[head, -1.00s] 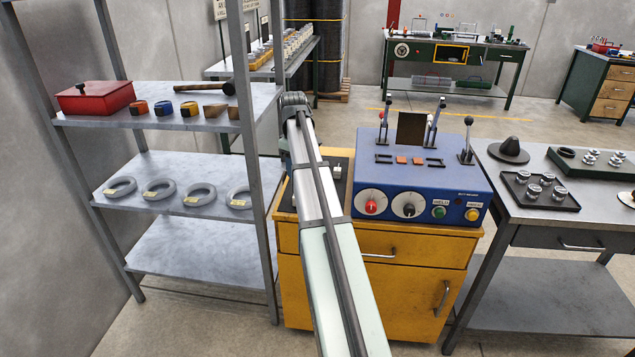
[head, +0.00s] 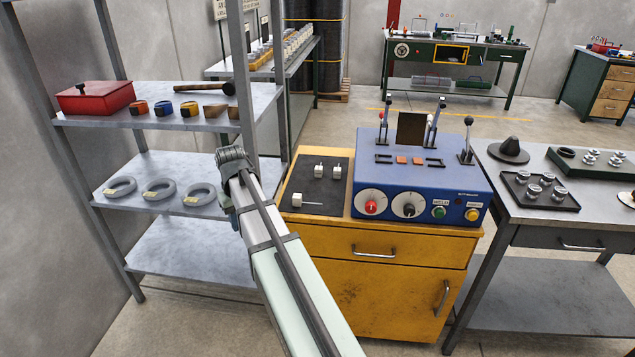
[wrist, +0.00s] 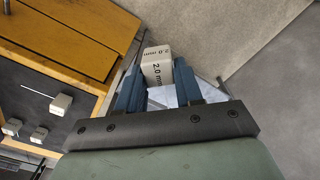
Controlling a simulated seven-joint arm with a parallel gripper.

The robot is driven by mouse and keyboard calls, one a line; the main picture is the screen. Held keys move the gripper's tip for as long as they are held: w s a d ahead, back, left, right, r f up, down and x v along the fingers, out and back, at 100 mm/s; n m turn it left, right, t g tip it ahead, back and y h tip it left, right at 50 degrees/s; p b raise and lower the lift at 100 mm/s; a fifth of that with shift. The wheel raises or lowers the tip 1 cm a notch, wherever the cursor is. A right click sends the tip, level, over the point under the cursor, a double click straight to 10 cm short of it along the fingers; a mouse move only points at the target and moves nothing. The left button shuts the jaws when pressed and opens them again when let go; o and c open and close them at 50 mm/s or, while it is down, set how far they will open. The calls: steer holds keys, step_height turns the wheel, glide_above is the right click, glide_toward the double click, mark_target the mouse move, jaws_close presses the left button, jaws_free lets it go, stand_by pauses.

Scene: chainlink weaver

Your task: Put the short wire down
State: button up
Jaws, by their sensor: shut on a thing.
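My gripper (wrist: 158,82) is shut on a white block (wrist: 157,62) marked "2.0 mm" in the wrist view. No wire clearly shows on this held block. In the head view my gripper (head: 232,160) is in front of the grey shelf's right side, left of the black mat (head: 335,192); the held block is hidden there. A white block with a thin wire (head: 298,200) lies at the mat's front left and also shows in the wrist view (wrist: 61,104). Two more white blocks (head: 319,171) (head: 337,172) stand toward the mat's back.
The mat lies on a yellow cabinet (head: 372,290) beside a blue control box (head: 420,180) with upright levers. Grey rings (head: 158,189) lie on the middle shelf. A red box (head: 96,98) and a hammer (head: 205,88) are on the top shelf. The mat's right front is clear.

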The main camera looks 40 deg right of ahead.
steer(key=w+d+r+n, duration=0.1)
steer(key=w+d+n, duration=0.15)
steer(key=d, duration=0.95)
steer(key=w+d+r+n, duration=0.15)
steer(key=d+n, duration=0.25)
steer(key=d, duration=0.8)
steer(key=w+d+n, duration=0.3)
steer(key=d, duration=0.9)
steer(key=f, duration=0.8)
steer(key=shift+s+d+f, duration=0.1)
steer(key=shift+d+f, duration=0.1)
steer(key=shift+f, duration=0.15)
steer(key=shift+f, duration=0.15)
steer(key=o, duration=1)
steer(key=shift+o, duration=0.2)
